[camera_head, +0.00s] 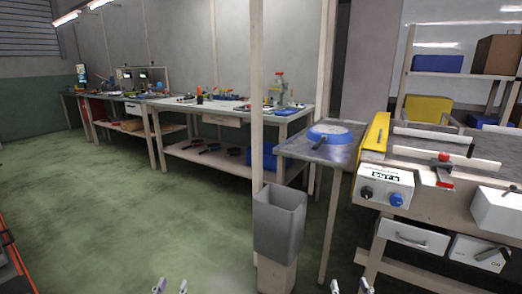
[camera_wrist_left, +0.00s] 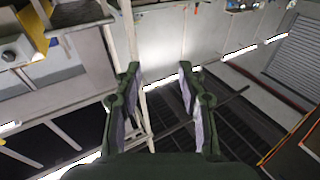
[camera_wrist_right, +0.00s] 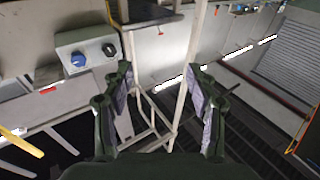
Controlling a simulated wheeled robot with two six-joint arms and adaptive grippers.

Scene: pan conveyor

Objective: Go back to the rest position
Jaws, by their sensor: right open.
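My left gripper (camera_head: 171,286) shows only its fingertips at the bottom edge of the head view, left of centre. In the left wrist view its two fingers (camera_wrist_left: 158,92) stand apart with nothing between them. My right gripper (camera_head: 350,286) shows its fingertips at the bottom edge, right of centre. In the right wrist view its fingers (camera_wrist_right: 160,90) are apart and empty. Both grippers hang over the floor in front of the furniture, apart from every object. A blue pan (camera_head: 333,134) lies upside down on the small metal table (camera_head: 300,150) beside the conveyor.
A grey bin (camera_head: 279,222) stands on a wooden post in front of the metal table. The conveyor machine (camera_head: 440,170) with a control box (camera_head: 384,185) fills the right. A workbench (camera_head: 215,112) with pans on its lower shelf stands behind. The green floor (camera_head: 130,210) at left is clear.

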